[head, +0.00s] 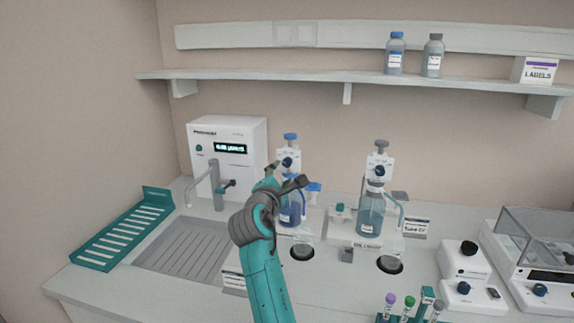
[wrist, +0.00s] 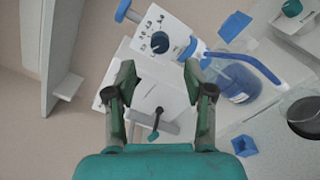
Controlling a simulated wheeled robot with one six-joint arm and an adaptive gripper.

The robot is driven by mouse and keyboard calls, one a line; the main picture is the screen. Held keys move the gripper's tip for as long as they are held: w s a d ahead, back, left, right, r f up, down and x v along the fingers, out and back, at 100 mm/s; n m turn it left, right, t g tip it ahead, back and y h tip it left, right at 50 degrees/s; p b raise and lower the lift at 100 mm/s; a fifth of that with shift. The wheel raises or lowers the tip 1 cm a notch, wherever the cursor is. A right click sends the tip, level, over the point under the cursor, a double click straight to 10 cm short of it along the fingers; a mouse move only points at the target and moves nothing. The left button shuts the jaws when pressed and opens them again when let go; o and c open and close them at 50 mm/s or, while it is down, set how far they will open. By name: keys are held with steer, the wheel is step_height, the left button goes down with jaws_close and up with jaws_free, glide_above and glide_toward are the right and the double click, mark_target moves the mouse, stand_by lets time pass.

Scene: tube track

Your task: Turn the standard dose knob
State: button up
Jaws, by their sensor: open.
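A bottle-top dispenser with blue fittings stands left of centre in the head view; its white head (head: 290,158) carries a dark dose knob (head: 287,162). In the wrist view the round dark-blue dose knob (wrist: 159,42) sits on a white face with a printed number scale. My gripper (wrist: 158,70) is open and empty, its fingertips spread to either side below the knob in that view, with no visible contact. In the head view my gripper (head: 286,178) is in front of this dispenser and partly hides it. The dispenser's blue bottle (wrist: 232,80) shows at right in the wrist view.
A second dispenser with grey fittings (head: 380,168) stands to the right. A white purifier (head: 228,150) and its tap (head: 217,185) stand to the left, near a drain grate (head: 182,246). A shelf (head: 330,77) runs above. Tubes (head: 409,306) stand at the front.

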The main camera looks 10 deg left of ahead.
mark_target(287, 163)
steer(key=w, duration=0.7)
steer(key=shift+w+d, duration=0.15)
steer(key=shift+w, duration=0.05)
jaws_close()
